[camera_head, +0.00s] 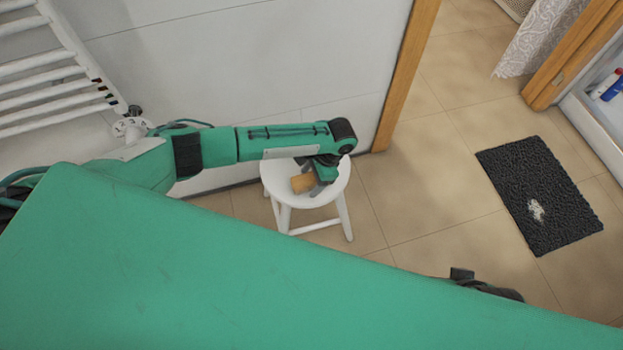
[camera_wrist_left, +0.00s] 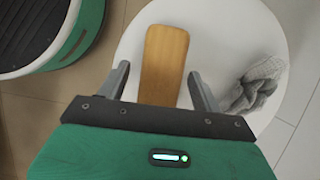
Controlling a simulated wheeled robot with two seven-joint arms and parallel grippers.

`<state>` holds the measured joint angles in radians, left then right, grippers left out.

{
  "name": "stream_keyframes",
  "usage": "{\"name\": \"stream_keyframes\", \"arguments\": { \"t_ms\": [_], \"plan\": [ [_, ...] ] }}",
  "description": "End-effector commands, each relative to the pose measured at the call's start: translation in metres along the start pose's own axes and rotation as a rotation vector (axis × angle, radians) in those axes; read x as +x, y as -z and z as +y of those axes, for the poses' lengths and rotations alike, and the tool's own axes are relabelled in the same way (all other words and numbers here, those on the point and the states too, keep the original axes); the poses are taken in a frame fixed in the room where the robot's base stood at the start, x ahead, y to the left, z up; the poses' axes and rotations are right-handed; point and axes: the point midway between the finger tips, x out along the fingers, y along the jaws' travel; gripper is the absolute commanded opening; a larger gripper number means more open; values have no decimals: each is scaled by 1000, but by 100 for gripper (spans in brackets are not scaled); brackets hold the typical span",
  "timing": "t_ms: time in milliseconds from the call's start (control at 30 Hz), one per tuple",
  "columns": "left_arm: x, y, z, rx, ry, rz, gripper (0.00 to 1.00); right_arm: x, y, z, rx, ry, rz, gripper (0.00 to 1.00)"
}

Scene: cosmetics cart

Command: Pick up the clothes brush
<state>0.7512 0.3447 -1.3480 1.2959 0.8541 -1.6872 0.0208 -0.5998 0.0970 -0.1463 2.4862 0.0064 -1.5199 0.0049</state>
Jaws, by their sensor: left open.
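The clothes brush (camera_wrist_left: 163,62) shows as a flat, light-brown wooden piece on a round white stool. In the head view the brush (camera_head: 303,183) is partly covered by my left arm. My left gripper (camera_wrist_left: 160,82) is open, with one finger on each side of the brush in the wrist view. I cannot tell whether the fingers touch it or how far above the seat they are. In the head view my left gripper (camera_head: 321,178) is over the stool, mostly hidden under the wrist. My right gripper is not clearly in view.
The white stool (camera_head: 274,178) stands by the wall. A grey crumpled cloth (camera_wrist_left: 255,85) lies on its seat, right of the brush. A white towel rail (camera_head: 50,75) is on the left wall. A dark mat (camera_head: 540,192) lies on the open tiled floor to the right.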

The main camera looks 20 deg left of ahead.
Motion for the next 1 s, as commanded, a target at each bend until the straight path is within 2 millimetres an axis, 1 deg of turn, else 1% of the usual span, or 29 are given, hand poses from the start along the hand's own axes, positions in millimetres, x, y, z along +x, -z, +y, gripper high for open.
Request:
{"name": "stream_keyframes", "arguments": {
  "t_ms": [200,233,367,400,500,767,933,967,1000],
  "plan": [
    [0,0,0,0,0,0,66,-1,2,0,0,0,5,36],
    [0,0,0,0,0,0,64,-1,2,0,0,-1,5,36],
    [0,0,0,0,0,0,39,-1,2,0,0,-1,6,36],
    [0,0,0,0,0,0,31,-1,2,0,0,-1,5,36],
    [0,0,0,0,0,0,14,-1,1,0,0,0,4,36],
    [0,0,0,0,0,1,14,0,-4,0,1,1,-6,36],
    [-3,-1,-1,0,1,1,14,6,-7,0,1,1,-7,36],
    [-5,-1,-1,0,1,1,14,7,-7,0,1,1,-6,36],
    [-15,-5,0,0,0,3,14,1,-4,0,1,1,-4,36]
  ]
}}
